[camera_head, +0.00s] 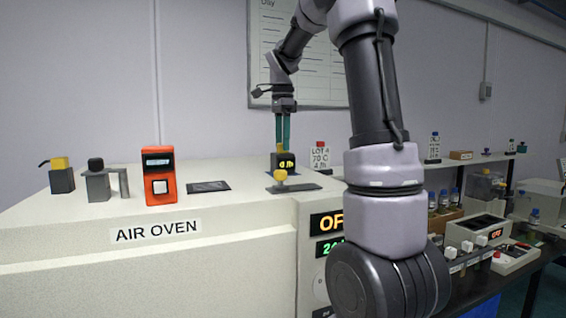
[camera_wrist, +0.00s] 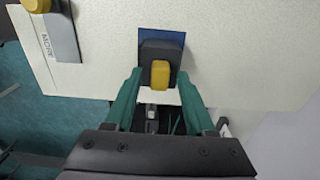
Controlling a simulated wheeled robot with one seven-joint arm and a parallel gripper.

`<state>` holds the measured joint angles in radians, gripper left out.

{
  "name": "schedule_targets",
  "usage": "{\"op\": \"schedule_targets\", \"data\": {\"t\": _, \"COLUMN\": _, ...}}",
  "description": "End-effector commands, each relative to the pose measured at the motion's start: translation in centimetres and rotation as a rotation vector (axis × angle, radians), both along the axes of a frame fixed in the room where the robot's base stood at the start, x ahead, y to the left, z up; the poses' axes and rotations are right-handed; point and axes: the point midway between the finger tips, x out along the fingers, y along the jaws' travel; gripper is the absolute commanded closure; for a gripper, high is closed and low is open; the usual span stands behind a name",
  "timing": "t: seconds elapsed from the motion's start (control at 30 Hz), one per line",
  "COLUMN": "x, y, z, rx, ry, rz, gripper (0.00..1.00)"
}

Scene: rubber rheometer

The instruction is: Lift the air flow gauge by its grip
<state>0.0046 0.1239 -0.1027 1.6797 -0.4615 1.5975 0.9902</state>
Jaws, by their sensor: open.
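My gripper (camera_head: 283,146) points down just above the gauge in the head view. In the wrist view its teal fingers (camera_wrist: 158,78) are open, one to each side of the yellow grip. A gap shows between grip and fingers; I cannot tell their exact height difference.
A grey plate with a yellow knob (camera_head: 280,175) lies close in front of the gauge. An orange meter (camera_head: 158,177), a grey-black device (camera_head: 99,181) and a black block with yellow top (camera_head: 61,176) stand left on the air oven (camera_head: 200,258). A labelled bottle (camera_head: 320,158) is behind right.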

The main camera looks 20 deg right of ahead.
Motion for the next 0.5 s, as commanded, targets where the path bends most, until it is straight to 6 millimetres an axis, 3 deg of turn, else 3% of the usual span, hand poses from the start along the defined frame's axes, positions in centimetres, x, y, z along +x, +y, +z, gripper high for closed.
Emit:
{"op": "schedule_targets", "data": {"t": 0.1, "x": 0.00, "y": 0.00, "z": 0.01, "rx": 0.000, "ry": 0.000, "rz": 0.000, "gripper": 0.45}}
{"op": "schedule_targets", "data": {"t": 0.13, "x": 0.00, "y": 0.00, "z": 0.01, "rx": 0.000, "ry": 0.000, "rz": 0.000, "gripper": 0.53}}
{"op": "schedule_targets", "data": {"t": 0.2, "x": 0.00, "y": 0.00, "z": 0.02, "rx": 0.000, "ry": 0.000, "rz": 0.000, "gripper": 0.79}}
{"op": "schedule_targets", "data": {"t": 0.27, "x": 0.00, "y": 0.00, "z": 0.03, "rx": 0.000, "ry": 0.000, "rz": 0.000, "gripper": 1.00}}
{"op": "schedule_targets", "data": {"t": 0.5, "x": 0.02, "y": 0.00, "z": 0.32, "rx": 0.000, "ry": -0.001, "rz": 0.000, "gripper": 1.00}}
